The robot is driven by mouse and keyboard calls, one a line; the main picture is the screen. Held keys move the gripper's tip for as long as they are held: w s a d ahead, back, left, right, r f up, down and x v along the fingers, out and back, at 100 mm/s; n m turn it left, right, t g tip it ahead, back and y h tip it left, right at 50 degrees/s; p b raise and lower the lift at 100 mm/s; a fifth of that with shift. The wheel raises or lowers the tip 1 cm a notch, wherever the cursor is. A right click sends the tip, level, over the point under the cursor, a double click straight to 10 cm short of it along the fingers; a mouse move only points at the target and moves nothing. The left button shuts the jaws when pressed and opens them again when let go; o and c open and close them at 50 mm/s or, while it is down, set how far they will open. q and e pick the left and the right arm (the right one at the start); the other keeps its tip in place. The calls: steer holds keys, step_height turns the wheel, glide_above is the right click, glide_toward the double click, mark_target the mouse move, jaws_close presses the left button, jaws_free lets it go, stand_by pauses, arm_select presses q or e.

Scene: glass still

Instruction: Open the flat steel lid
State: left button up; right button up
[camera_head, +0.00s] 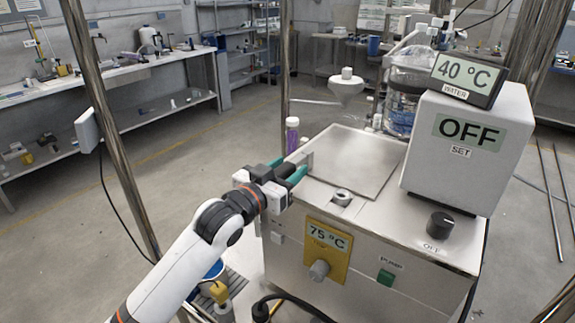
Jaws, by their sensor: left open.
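The flat steel lid (352,160) is a square grey plate lying flat and closed on top of the steel box (370,238). My left gripper (297,166) is at the lid's left edge, with its teal-lined fingers pointing toward the lid's near left side. The fingers are apart. I cannot tell whether a fingertip touches the lid. My right gripper is not in view.
A white control box (468,145) marked OFF sits to the lid's right. A round steel fitting (342,197) and a black knob (440,224) are in front. Metal poles rise nearby.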

arm_select(q)
steer(key=shift+w+d, duration=0.15)
steer(key=shift+w, duration=0.05)
jaws_close()
steer(key=shift+r, duration=0.1)
